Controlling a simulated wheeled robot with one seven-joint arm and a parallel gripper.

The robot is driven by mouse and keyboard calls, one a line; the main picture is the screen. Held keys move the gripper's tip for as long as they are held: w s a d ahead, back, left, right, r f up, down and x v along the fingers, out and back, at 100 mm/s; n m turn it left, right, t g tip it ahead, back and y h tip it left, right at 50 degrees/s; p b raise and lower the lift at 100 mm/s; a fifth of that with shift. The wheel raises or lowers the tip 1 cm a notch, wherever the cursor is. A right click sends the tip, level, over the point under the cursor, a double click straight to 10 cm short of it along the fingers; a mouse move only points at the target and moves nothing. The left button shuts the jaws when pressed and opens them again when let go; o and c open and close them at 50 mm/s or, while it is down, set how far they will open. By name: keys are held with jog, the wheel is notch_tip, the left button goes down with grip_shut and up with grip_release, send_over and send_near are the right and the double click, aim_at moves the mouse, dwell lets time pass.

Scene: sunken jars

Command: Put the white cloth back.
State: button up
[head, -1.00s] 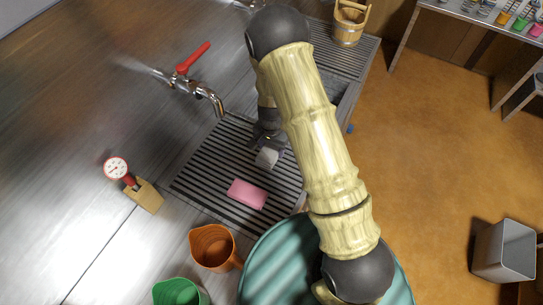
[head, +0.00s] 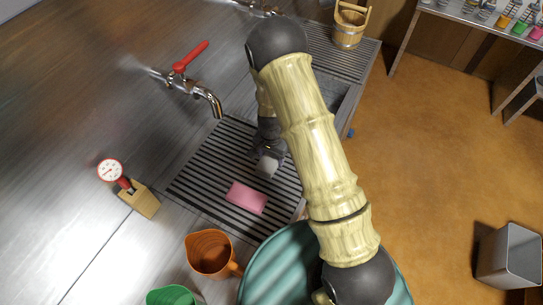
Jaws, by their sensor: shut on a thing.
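The white cloth (head: 268,165) is a small pale bundle at the end of my arm, over the slatted drain rack. My gripper (head: 268,154) is shut on it, pointing down, beside and above the pink sponge. The arm hides part of the gripper and of the rack. I cannot tell whether the cloth touches the rack.
A pink sponge (head: 246,197) lies on the drain rack (head: 208,170). A tap with a red lever (head: 190,56) stands behind. A gauge on a wooden block (head: 140,199), an orange jug (head: 210,255) and a green jug (head: 174,297) stand left and in front. A wooden bucket (head: 349,26) stands at the back.

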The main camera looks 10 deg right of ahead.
jog(key=o, duration=0.9)
notch_tip(320, 180, up, 12)
jog(key=p, duration=0.9)
jog(key=shift+r, duration=0.1)
jog(key=shift+r, duration=0.1)
notch_tip(320, 180, up, 13)
jog(key=n+t, duration=0.1)
jog(key=n, duration=0.2)
send_over(272, 157)
jog(key=s+d, duration=0.5)
jog(key=s+d+r+n, duration=0.1)
jog(key=s+r, duration=0.2)
jog(key=s+d+r+n+t, duration=0.1)
jog(key=s+d+r, duration=0.1)
jog(key=s+r, duration=0.1)
jog(key=s+d+r+n, duration=0.1)
jog(key=s+r, duration=0.2)
jog(key=shift+s+d+n+t, duration=0.3)
jog(key=shift+n, duration=0.1)
